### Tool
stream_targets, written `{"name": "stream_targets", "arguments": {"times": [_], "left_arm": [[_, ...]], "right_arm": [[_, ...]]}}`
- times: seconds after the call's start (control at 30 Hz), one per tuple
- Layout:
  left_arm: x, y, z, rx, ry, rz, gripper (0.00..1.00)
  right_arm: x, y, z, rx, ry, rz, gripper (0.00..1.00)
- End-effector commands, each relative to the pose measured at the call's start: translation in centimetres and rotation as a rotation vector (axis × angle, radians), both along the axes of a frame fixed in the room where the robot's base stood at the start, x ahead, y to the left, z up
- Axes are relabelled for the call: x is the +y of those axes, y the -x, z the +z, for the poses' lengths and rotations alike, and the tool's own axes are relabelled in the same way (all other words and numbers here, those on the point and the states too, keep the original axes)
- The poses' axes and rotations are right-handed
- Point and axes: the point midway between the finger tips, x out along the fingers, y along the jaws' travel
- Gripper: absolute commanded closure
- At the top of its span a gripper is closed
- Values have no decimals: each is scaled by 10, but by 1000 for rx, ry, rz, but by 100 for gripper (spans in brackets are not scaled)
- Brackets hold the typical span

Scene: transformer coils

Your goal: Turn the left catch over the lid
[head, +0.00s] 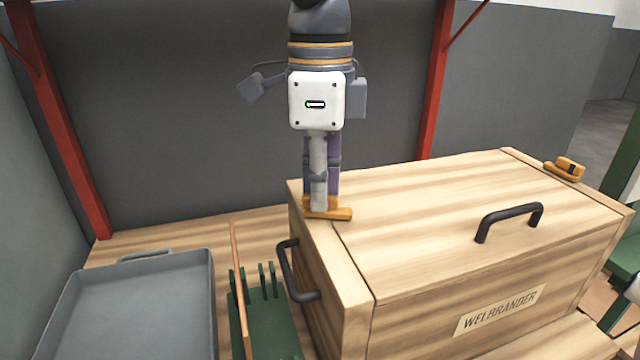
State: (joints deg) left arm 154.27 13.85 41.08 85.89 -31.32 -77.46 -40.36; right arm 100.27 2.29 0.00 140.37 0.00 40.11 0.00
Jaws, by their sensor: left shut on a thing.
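The wooden crate (335,262) stands on the bench with its lid (420,205) on. The left catch (341,214) is a small orange-brown bar on the crate's left rim. It lies crosswise, its right end reaching past the rim's inner edge onto the lid. My left gripper (321,200) points straight down from above and is shut on this catch; the fingers hide part of it. The right catch (567,172), also orange-brown, sits at the crate's far right rim. My right gripper is not in view.
A black handle (510,218) stands up on the lid, and another (290,272) sticks out of the crate's left side. A green rack (268,325) and a grey tray (140,310) stand left of the crate. Red posts (62,140) rise behind.

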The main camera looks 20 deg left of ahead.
Motion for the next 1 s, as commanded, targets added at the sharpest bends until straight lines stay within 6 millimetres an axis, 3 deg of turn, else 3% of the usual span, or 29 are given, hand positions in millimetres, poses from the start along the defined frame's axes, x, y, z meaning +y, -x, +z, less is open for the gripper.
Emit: {"name": "stream_targets", "arguments": {"times": [0.5,1.0], "left_arm": [[1,-3,1,-4,-1,342,100],[1,-3,1,-4,0,433,100]], "right_arm": [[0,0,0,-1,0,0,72],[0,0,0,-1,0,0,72]]}}
